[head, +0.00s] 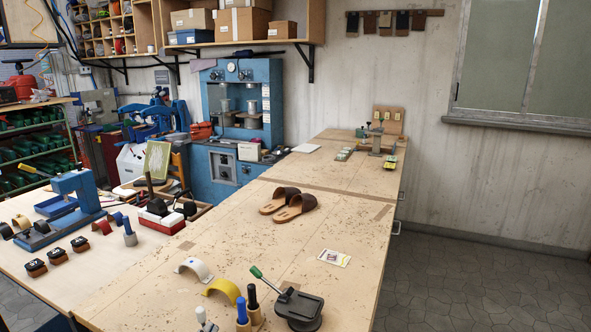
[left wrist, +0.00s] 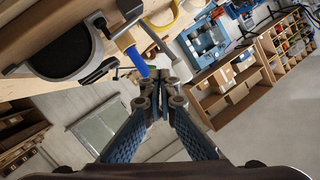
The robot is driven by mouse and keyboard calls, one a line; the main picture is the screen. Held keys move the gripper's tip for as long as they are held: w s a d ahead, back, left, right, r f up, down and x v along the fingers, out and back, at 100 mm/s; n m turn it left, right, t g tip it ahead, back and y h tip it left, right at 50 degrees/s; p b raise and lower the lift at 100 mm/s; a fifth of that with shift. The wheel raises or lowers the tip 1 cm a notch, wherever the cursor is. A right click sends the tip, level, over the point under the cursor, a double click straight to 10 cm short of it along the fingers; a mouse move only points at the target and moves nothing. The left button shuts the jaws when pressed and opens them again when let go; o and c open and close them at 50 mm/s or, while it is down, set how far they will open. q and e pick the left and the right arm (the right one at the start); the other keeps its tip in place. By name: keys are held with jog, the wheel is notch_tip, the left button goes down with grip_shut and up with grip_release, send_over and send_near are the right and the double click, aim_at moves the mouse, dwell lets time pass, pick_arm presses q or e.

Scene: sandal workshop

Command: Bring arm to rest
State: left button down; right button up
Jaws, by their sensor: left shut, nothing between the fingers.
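My left gripper (left wrist: 158,88) shows in the left wrist view, at the middle of the picture. Its fingers are together and nothing is between them. A blue-handled tool (left wrist: 135,58) shows just beyond the fingertips; I cannot tell the gap between them. Neither of my arms stands out in the head view. My right gripper is in neither view.
A pair of brown sandals (head: 288,203) lies on the wooden workbench (head: 230,235). Near its front are a green-handled press (head: 299,309), a yellow arch (head: 223,290), a white arch (head: 195,268) and blue and black handles. Open floor (head: 490,285) lies to the right.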

pick_arm(q)
jog(key=s+a+f+n+g, duration=0.25)
jog(key=s+f+g, duration=0.35)
jog(key=s+f, duration=0.6)
jog(key=s+a+f+n+g, duration=0.1)
jog(key=s+f+n+g, duration=0.2)
jog(key=s+f+g, duration=0.6)
jog(key=s+f+t+b, duration=0.1)
jog(key=s+f, duration=0.2)
jog(key=f, duration=1.1)
jog(key=s+f+t, duration=0.1)
jog(key=s+f, duration=0.1)
jog(key=f, duration=1.2)
jog(key=s+a+f+g+y+b, duration=0.1)
jog(key=s+a+f, duration=0.2)
jog(key=s+f, duration=1.4)
jog(key=shift+s+f+m, duration=0.25)
jog(key=shift+s+m, duration=0.05)
jog(key=shift+m, duration=0.15)
